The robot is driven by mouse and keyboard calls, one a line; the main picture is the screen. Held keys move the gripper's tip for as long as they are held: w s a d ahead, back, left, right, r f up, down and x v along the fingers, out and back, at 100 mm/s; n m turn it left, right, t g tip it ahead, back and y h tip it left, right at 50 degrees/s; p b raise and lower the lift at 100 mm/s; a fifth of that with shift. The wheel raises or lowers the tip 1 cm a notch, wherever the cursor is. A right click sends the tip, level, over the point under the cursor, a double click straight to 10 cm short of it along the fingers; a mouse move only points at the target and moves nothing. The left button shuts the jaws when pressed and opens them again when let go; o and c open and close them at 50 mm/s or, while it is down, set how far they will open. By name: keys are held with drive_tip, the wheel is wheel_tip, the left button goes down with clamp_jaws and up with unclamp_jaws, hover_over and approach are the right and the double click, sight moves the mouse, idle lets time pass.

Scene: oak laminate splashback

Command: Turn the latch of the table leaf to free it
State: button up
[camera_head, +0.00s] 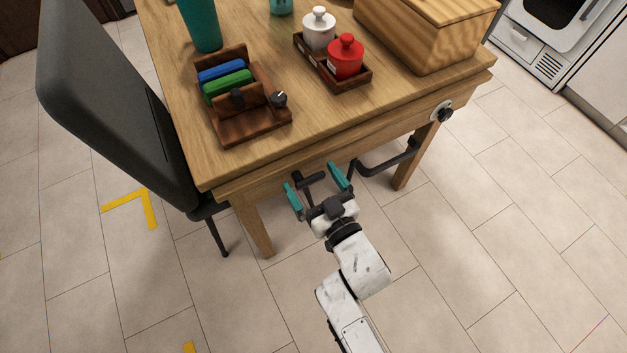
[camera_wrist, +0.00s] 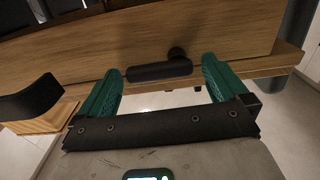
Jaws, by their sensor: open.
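The table leaf's latch is a dark bar handle (camera_head: 312,179) under the front edge of the wooden table (camera_head: 330,130). In the wrist view the latch bar (camera_wrist: 158,71) lies roughly level, with a round dark pivot at its right end. My gripper (camera_head: 315,184) is open, with its teal fingers on either side of the latch. In the wrist view the fingers (camera_wrist: 162,72) stand left and right of the bar, with visible gaps. No contact shows, and how deep the bar sits between them is hard to tell.
A dark bent bar (camera_head: 385,163) runs under the table edge right of my gripper. A dark knob on a pale plate (camera_head: 441,111) sits further right. A dark chair (camera_head: 110,100) stands at the left. The tabletop holds a wooden rack, lidded jars and a wooden box. Floor in front is clear.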

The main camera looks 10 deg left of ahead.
drive_tip(key=shift+s, duration=0.1)
drive_tip(key=p+v, duration=0.1)
drive_tip(key=v, duration=0.9)
drive_tip(key=shift+s+d, duration=0.2)
drive_tip(key=shift+d, duration=0.05)
drive_tip(key=d+m+g+h+p, duration=0.55)
drive_tip(key=d+h, duration=0.35)
drive_tip(key=d, duration=0.7)
drive_tip(key=s+d+r+m+g+p, duration=0.1)
drive_tip(key=s+d+r+g+p, duration=0.1)
drive_tip(key=s, duration=0.6)
drive_tip(key=s+d+r+m+g+h+p, duration=0.1)
drive_tip(key=s+d+r+g+p, duration=0.2)
drive_tip(key=s+d+g, duration=0.3)
drive_tip(key=s, duration=0.2)
drive_tip(key=shift+s+d+r+p, duration=0.35)
drive_tip(key=shift+s+r, duration=0.05)
